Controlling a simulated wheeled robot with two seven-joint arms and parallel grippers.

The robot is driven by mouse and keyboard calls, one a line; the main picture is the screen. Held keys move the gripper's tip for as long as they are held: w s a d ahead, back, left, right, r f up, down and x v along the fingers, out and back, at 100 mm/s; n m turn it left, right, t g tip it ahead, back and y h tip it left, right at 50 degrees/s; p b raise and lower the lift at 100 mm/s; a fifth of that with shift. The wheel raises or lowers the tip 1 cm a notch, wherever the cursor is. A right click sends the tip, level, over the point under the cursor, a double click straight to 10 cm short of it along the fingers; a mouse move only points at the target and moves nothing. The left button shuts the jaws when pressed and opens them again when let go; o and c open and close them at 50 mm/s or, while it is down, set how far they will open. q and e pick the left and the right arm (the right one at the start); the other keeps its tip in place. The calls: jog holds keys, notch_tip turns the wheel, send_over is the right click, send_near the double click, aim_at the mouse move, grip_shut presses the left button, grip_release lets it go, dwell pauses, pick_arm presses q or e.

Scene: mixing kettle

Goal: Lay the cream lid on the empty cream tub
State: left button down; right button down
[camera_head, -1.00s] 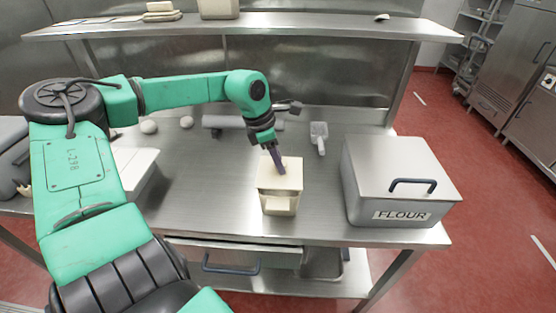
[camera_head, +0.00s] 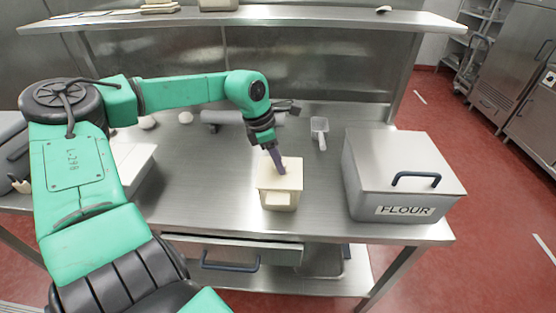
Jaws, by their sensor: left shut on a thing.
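The cream tub (camera_head: 265,200) stands upright on the steel table near its front edge, with a paler patch on its front. The cream lid (camera_head: 291,168) is at the top of the tub and looks roughly level, covering the opening. I cannot tell whether it sits fully on the rim. My left gripper (camera_head: 280,168) comes down from above and is shut on the lid, its fingers hiding part of it. My right gripper is not in view.
A grey bin labelled FLOUR (camera_head: 402,172) stands to the right of the tub. A white scoop (camera_head: 320,130) and a rolling pin (camera_head: 222,116) lie behind. A steel shelf (camera_head: 300,19) spans the back.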

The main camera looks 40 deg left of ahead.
aim_at(270, 172)
pick_arm(q)
jog(key=shift+f, duration=0.2)
grip_release()
jog(key=p+v, duration=0.6)
jog(key=v, duration=0.1)
dwell(0.9)
dwell(0.5)
